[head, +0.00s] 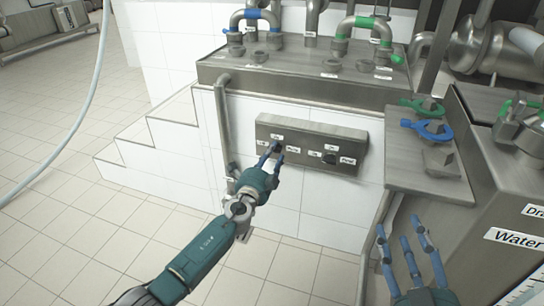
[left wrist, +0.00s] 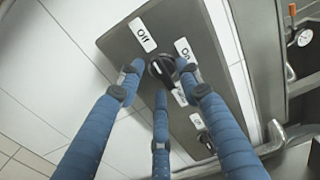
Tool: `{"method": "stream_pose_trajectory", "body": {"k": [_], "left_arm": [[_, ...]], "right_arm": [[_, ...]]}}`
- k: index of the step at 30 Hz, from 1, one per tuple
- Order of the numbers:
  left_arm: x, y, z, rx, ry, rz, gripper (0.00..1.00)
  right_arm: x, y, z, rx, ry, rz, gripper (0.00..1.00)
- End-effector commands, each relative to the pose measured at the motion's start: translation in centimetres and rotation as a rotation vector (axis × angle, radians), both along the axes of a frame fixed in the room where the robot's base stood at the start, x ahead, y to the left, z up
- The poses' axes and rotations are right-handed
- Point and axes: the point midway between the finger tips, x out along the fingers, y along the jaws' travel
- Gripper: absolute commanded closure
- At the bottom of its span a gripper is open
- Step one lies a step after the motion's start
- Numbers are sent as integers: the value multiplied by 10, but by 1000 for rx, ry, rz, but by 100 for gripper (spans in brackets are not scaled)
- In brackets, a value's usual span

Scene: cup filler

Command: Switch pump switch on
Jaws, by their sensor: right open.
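A grey metal switch panel (head: 312,143) on the white tiled wall carries two black rotary knobs with white labels. The left knob shows dark in the left wrist view (left wrist: 161,69), beside an "Off" label (left wrist: 143,35) and an "On" label (left wrist: 184,50). A third label below it is partly covered by a finger. My left gripper (head: 271,158) is at this knob, its three blue fingers spread around it with a gap at the left finger. Whether the others touch is unclear. The right knob (head: 329,158) stands free. My right gripper (head: 412,240) is open and empty at lower right.
A metal ledge with pipes (head: 300,78) stands above the panel. A side counter (head: 425,175) with blue and green valve handles (head: 427,130) is at the right, near my right gripper. White steps (head: 150,140) are at the left. The tiled floor (head: 60,200) is clear.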

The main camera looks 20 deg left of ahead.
Motion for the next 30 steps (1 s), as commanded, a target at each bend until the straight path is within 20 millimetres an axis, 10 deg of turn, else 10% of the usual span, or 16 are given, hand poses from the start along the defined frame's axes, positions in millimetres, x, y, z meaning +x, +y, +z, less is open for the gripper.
{"method": "stream_pose_trajectory", "body": {"k": [7,30], "left_arm": [[0,0,0,0,0,0,100],[0,2,0,309,-11,-1,100]], "right_arm": [[0,0,0,0,1,0,52],[0,0,2,3,-9,0,52]]}}
